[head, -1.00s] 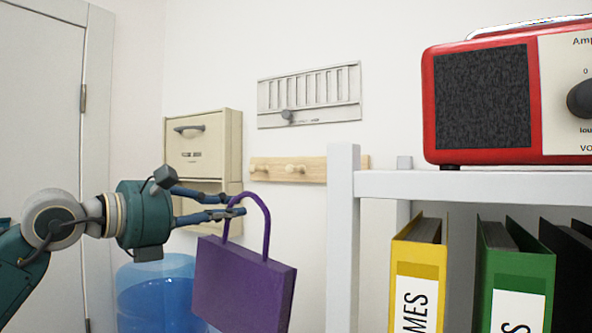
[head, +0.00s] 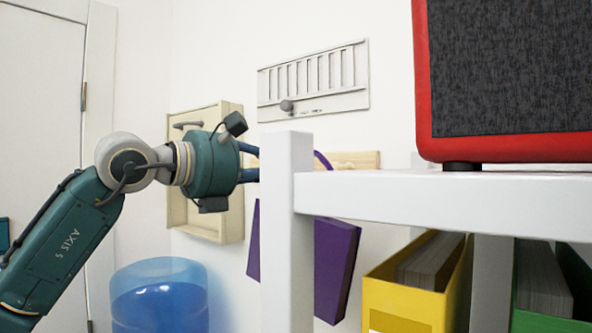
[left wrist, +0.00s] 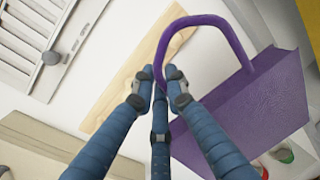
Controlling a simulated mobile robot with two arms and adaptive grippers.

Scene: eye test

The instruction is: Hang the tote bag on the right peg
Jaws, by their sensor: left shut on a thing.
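The purple tote bag (head: 335,265) hangs below my left gripper, partly hidden by a white shelf post. In the left wrist view the bag (left wrist: 245,110) is at the right. My left gripper (left wrist: 160,86) is shut on its looped handle (left wrist: 213,22). In the head view the fingertips are behind the post. The wooden peg rail (head: 366,158) is on the wall, mostly hidden by the post and gripper. It also shows in the left wrist view (left wrist: 113,97) behind the fingers. I cannot clearly make out the right peg or whether the handle touches it. My right gripper is not in view.
The white shelf post (head: 288,225) stands close in front of the bag. The shelf (head: 390,190) carries a red radio (head: 423,85), with a yellow binder (head: 400,290) below.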

